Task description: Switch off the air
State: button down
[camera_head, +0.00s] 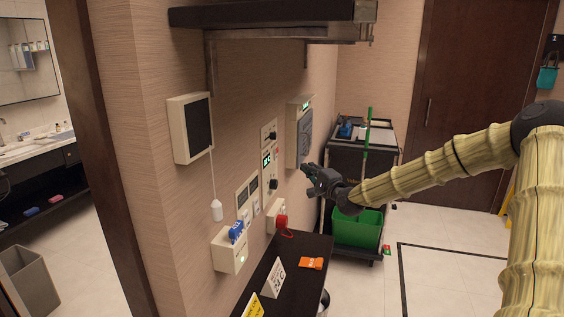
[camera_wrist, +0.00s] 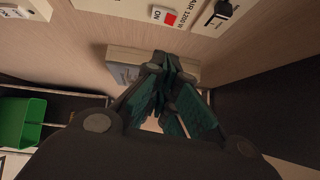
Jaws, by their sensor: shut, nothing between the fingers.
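In the wrist view a cream panel marked AIR 1200 W (camera_wrist: 195,14) is on the wall, partly cut off by the top edge. It bears a red switch (camera_wrist: 171,19) beside the word ON and a black knob (camera_wrist: 223,9). In the head view several wall panels stand together, one with a green-lit display (camera_head: 267,160); I cannot tell for sure which one is the air panel. My gripper (camera_head: 308,172) is shut and empty, in front of the wall to the right of these panels. Its closed fingers (camera_wrist: 167,70) show in the wrist view, apart from the switch.
A dark shelf (camera_head: 265,14) juts out above the panels. A black counter (camera_head: 300,272) with small signs and an orange packet (camera_head: 311,263) lies below. A cart with a green bin (camera_head: 357,230) stands behind my gripper. Open floor lies to the right.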

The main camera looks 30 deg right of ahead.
jog(key=p, duration=0.5)
send_near(277, 154)
jog(key=shift+w+d+r, duration=0.7)
jog(key=shift+w+d, duration=1.45)
jog(key=shift+d, duration=0.35)
jog(key=shift+w+a+p, duration=0.5)
jog(key=shift+w+a, duration=0.5)
jog(key=shift+w, duration=0.1)
jog(key=shift+w+a, duration=0.1)
